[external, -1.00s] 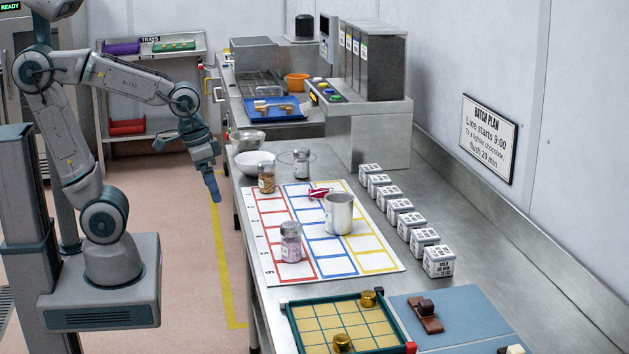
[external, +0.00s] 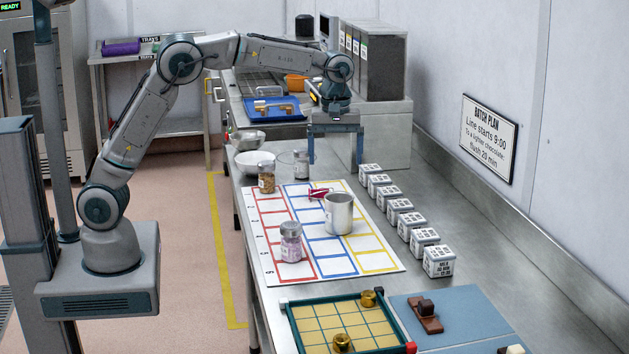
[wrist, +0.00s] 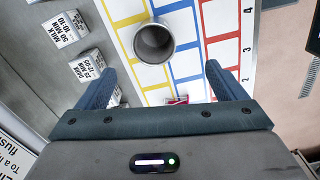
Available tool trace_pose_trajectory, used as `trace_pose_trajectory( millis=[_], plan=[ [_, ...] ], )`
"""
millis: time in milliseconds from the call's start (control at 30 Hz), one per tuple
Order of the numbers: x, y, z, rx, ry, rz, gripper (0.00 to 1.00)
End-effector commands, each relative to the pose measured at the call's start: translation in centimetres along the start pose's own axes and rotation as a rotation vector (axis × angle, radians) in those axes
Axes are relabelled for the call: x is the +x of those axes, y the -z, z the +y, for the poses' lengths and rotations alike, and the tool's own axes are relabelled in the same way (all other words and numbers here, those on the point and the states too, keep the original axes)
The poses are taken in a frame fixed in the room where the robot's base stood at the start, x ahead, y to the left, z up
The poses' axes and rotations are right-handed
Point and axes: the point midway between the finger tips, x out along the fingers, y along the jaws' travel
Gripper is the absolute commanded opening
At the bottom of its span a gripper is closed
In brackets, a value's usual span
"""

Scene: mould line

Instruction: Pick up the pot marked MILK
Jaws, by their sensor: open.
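Several small white block-shaped pots with printed labels stand in a row along the right of the steel bench. In the wrist view, one white pot (wrist: 65,30) at upper left reads MILK 50 MIN 10:10. The white pot beside it (wrist: 90,66) seems to read DARK 25 MIN. The nearest pot in the external view (external: 438,261) has a label too small to read surely. A plain steel cup (external: 339,213) stands on the grid mat, with no mark visible. My gripper (external: 336,162) is open and empty, pointing down above the bench beyond the mat and the row's far end.
The white grid mat (external: 262,213) also carries a pink-filled jar (external: 290,243), a brown-filled jar (external: 266,178) and a small red item (external: 319,193). A framed yellow grid tray (external: 385,329) lies in front.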

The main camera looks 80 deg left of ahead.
Motion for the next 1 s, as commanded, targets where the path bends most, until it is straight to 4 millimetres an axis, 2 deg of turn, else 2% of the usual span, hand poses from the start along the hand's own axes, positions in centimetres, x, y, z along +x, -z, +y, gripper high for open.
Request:
trace_pose_trajectory(
  millis=[167,500,767,1000],
  plan=[
    [1.2,0.1,0.6,-0.031,0.008,0.002,0.91],
    [7.4,0.1,0.6,-0.029,0.007,0.002,0.91],
    [9.4,0.2,0.7,-0.028,0.007,0.002,0.91],
    [12.9,0.4,1.1,-0.027,0.008,0.002,0.91]
  ],
)
